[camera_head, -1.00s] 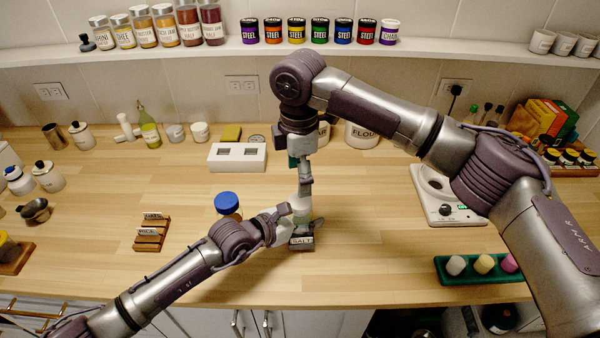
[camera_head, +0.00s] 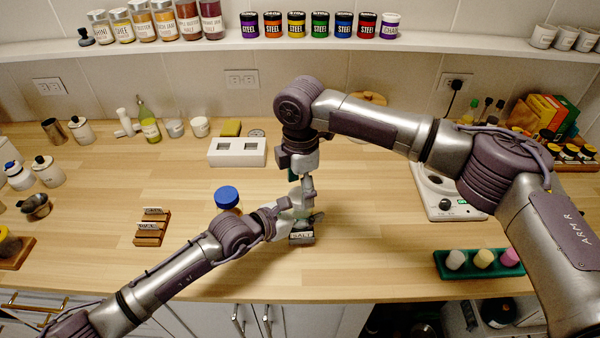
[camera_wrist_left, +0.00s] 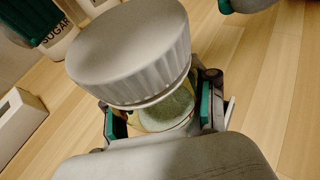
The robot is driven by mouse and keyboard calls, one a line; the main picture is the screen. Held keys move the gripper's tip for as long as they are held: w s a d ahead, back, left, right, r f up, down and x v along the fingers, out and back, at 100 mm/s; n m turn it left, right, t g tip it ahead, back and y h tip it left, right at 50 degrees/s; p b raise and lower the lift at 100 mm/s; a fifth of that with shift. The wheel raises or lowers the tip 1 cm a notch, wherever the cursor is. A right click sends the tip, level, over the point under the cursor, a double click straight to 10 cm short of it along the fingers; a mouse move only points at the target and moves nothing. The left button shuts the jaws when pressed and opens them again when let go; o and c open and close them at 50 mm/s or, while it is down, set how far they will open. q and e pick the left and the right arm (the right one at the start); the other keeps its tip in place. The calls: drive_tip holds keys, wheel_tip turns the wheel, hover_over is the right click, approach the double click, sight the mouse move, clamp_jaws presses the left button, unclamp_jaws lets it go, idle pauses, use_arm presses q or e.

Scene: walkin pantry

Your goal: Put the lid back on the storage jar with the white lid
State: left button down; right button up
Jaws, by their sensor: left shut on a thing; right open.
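The storage jar (camera_wrist_left: 165,115) is clear glass with pale contents. My left gripper (camera_wrist_left: 160,122) is shut around its body, with a teal pad on either side. The broad white ribbed lid (camera_wrist_left: 130,55) covers the jar's top in the left wrist view; I cannot tell whether it is fully seated. In the head view my left gripper (camera_head: 285,212) holds the jar near the counter's middle, and the jar is mostly hidden by the grippers. My right gripper (camera_head: 306,188) points down just above it, open. Its teal-padded fingers show apart at the top of the left wrist view.
A small SALT label holder (camera_head: 302,238) stands close by. A blue-lidded jar (camera_head: 228,198) stands just behind my left wrist. A wooden label rack (camera_head: 151,228) is to the left, a white block (camera_head: 237,152) behind, and a green tray (camera_head: 480,263) at right.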

drive_tip(key=shift+f, duration=0.7)
drive_tip(key=c, duration=1.2)
drive_tip(key=m, duration=0.2)
drive_tip(key=shift+m, duration=0.4)
drive_tip(key=m, duration=0.3)
drive_tip(key=shift+m, duration=0.3)
drive_tip(key=o, duration=1.3)
drive_tip(key=shift+c, duration=0.2)
